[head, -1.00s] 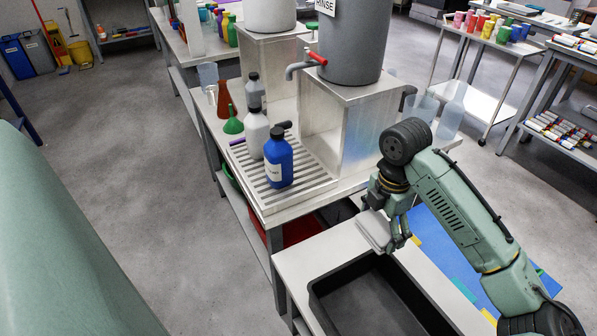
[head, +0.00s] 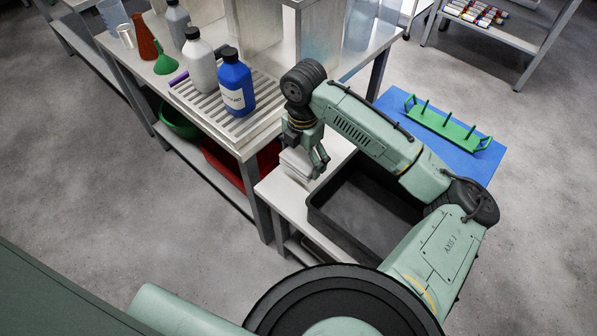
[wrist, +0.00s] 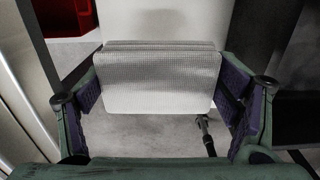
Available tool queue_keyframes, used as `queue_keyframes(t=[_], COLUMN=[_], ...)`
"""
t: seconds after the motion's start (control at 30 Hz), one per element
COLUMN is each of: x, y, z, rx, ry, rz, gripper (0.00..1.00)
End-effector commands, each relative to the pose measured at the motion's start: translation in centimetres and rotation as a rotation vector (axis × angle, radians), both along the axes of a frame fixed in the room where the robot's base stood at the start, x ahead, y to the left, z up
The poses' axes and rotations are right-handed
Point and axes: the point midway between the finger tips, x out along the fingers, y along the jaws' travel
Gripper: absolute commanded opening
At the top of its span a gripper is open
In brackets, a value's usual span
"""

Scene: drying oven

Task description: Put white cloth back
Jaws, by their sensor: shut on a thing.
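The white cloth (head: 296,163) is a folded, light grey-white block with a fine weave. My gripper (head: 310,160) is shut on it, over the far left part of the pale table beside the black basin. In the wrist view the cloth (wrist: 158,82) spans between the two purple-padded fingers of my gripper (wrist: 160,90). Floor shows past its near edge in that view. I cannot tell whether its underside touches the table.
The black basin (head: 333,222) lies right of the cloth. A bench with a slatted drain rack (head: 213,107), a blue bottle (head: 235,85) and a white bottle (head: 199,62) stands behind left. A green peg rack (head: 446,125) sits on a blue surface (head: 478,160) at right.

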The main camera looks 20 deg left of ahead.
Motion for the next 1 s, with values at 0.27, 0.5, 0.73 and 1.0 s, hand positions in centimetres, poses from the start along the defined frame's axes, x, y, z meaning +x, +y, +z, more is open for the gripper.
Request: queue_keyframes(t=[0.27,0.5,0.73,1.0], x=[0.0,0.0,0.0,0.0], y=[0.0,0.0,0.0,0.0], z=[-2.8,-5.9,-6.1,-6.4], rx=[0.000,-0.001,0.000,0.000], ry=[0.000,0.001,-0.001,-0.001], rz=[-0.001,-0.001,0.000,0.000], gripper=[0.57,0.57,0.57,0.90])
